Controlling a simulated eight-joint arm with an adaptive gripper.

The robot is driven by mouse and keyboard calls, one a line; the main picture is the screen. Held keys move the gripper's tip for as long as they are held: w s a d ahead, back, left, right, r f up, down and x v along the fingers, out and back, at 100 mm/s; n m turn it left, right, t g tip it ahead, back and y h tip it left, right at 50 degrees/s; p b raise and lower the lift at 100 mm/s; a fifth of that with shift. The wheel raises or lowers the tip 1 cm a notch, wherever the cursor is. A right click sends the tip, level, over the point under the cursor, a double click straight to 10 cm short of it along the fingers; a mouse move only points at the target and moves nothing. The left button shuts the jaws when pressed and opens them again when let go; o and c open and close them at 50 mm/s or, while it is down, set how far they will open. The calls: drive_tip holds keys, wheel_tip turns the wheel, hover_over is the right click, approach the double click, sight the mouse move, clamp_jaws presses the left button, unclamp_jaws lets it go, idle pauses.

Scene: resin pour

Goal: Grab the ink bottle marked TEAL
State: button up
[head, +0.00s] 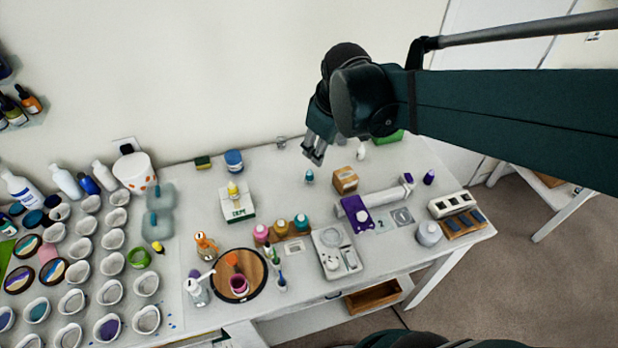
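A small teal bottle with a pale cap (309,176) stands alone on the white table. Another teal bottle (301,223) stands at the right end of a short row, beside a gold bottle (281,228) and a pink one (261,234). No label is readable at this size, so I cannot tell which one is marked TEAL. My gripper (314,156) points down over the back of the table, just above the lone teal bottle in the picture and apart from it. Its fingers look close together; the gap is too small to judge. I see nothing held in it.
A cardboard box (345,180) stands right of the lone bottle, with a purple item (356,213) in front. A white box with a yellow-topped bottle (237,204) is at left. Many white cups crowd the far left. Table around the lone bottle is mostly clear.

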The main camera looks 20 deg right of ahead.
drive_tip(key=w+f+n+g+b, duration=0.1)
drive_tip(key=w+f+n+g, duration=0.1)
drive_tip(key=w+f+n, duration=0.55)
drive_tip(key=g+b, duration=0.1)
drive_tip(key=g, duration=0.1)
hover_over(310, 171)
drive_tip(key=shift+n, duration=0.35)
wheel_tip(310, 171, down, 12)
drive_tip(key=shift+a+f, duration=0.1)
drive_tip(key=shift+w+f, duration=0.3)
drive_tip(key=shift+f, duration=0.45)
drive_tip(key=shift+f, duration=1.25)
drive_tip(key=shift+f, duration=0.1)
drive_tip(key=shift+s+f, duration=0.1)
drive_tip(key=shift+f, duration=2.45)
